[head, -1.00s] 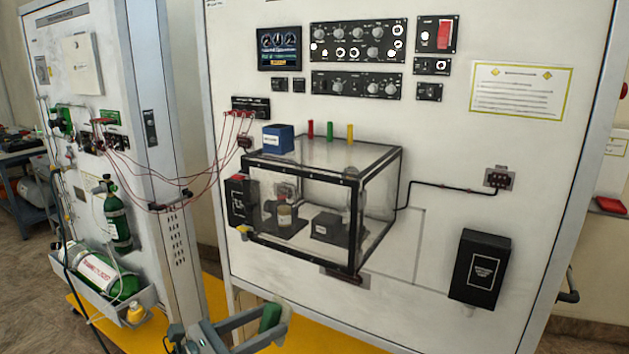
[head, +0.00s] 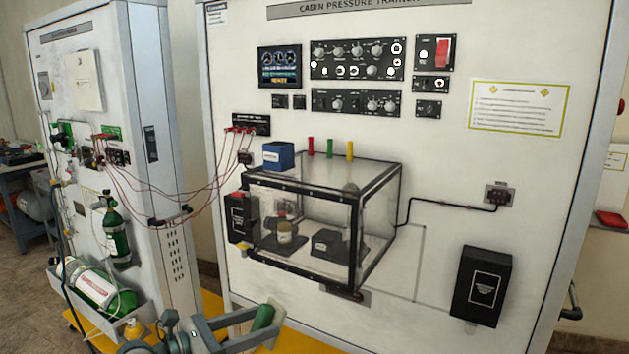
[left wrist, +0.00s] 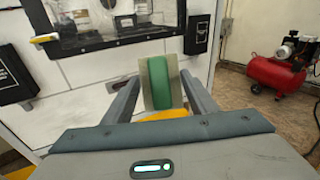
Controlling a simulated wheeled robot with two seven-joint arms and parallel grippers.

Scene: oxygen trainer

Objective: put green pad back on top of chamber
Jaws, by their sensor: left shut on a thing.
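My left gripper (head: 262,322) is low in the head view, in front of the panel and below the chamber. It is shut on the green pad (head: 263,317), which is tilted. In the left wrist view the green pad (left wrist: 160,82) stands between the fingers (left wrist: 158,92), with a grey-beige face beside the green. The chamber (head: 322,222) is a clear box with black edges on the panel. On its top are a blue block (head: 278,156) and red, green and yellow upright pegs. My right gripper is not in view.
A black box (head: 482,286) is on the panel at the lower right. A dark cable runs from the chamber to a socket (head: 498,195). The left panel carries green cylinders (head: 114,238) and red wires. In the left wrist view a red compressor (left wrist: 280,72) stands on the floor.

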